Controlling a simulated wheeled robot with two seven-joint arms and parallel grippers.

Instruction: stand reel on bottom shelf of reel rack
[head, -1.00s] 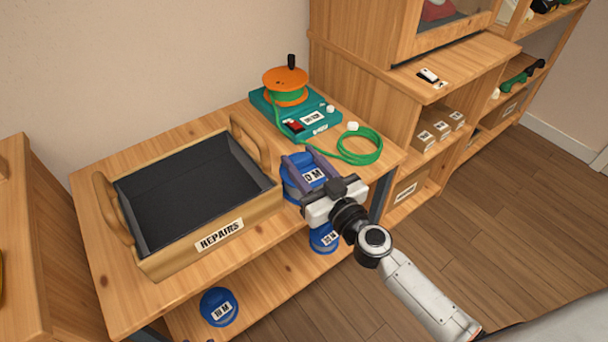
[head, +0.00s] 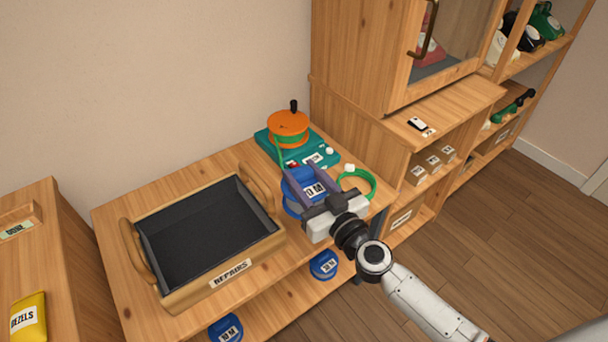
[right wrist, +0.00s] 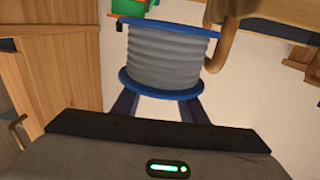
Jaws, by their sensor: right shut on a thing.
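A reel with blue flanges (head: 302,184) and a white label is held in my right gripper (head: 306,176), near the front right of the wooden stand's top (head: 120,220). In the right wrist view the reel (right wrist: 165,58) shows grey windings between two blue flanges, with the dark fingers at its near flange. Below the stand's top is a lower shelf (head: 278,308). Two blue labelled reels show there, one on the right (head: 324,265) and one at the front (head: 225,328). Whether the held reel touches the top is unclear. My left gripper is not in view.
A wooden tray marked REPAIRS (head: 182,292) fills much of the stand's top, left of the held reel. Behind the reel are a teal device with an orange spool (head: 288,125) and a green cable coil (head: 372,186). A wooden cabinet (head: 352,100) stands to the right.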

